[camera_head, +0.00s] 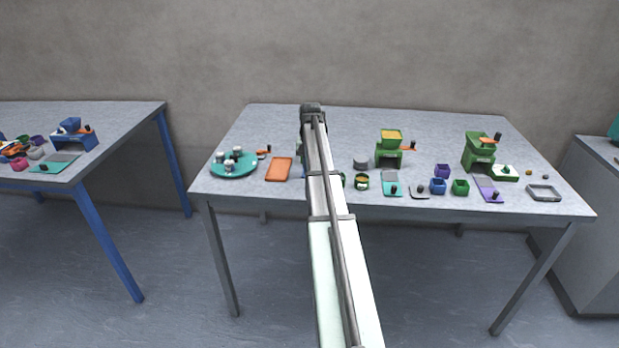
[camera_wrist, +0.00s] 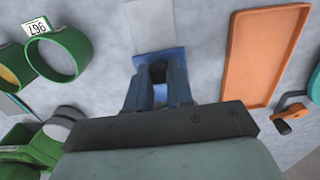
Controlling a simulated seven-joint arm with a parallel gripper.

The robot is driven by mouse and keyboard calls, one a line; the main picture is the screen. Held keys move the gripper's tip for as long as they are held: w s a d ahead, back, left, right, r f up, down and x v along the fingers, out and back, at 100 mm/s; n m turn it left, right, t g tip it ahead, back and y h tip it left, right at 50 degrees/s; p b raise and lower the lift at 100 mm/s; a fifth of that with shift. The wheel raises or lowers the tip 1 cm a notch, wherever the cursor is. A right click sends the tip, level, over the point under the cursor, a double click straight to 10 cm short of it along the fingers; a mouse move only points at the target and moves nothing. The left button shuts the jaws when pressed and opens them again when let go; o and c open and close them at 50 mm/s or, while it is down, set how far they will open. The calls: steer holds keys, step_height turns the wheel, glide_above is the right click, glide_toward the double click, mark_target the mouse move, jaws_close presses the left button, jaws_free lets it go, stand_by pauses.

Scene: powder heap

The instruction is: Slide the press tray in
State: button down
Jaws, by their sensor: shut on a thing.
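The tray, a flat piece with a blue end (camera_wrist: 182,57) and a grey plate (camera_wrist: 150,24), lies on the table in the wrist view. My gripper (camera_wrist: 160,90) is over the blue end, its fingers closed on a dark part there; the fingers hide most of that part. In the head view my arm covers the gripper and nearly all of the tray.
An orange tray (camera_head: 281,169) lies left of my arm, beside a teal round plate (camera_head: 233,170) with small pots. Right of my arm are a green cup (camera_head: 362,181), a grey disc (camera_head: 361,163), a green machine with yellow top (camera_head: 390,150) and a teal tray (camera_head: 392,190). The table's back is clear.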

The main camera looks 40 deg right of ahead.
steer(key=shift+w+d, duration=1)
steer(key=shift+d, duration=0.1)
steer(key=c, duration=1.1)
jaws_free()
step_height(320, 180, up, 8)
steer(key=shift+a+f, duration=0.1)
steer(key=shift+f, duration=0.15)
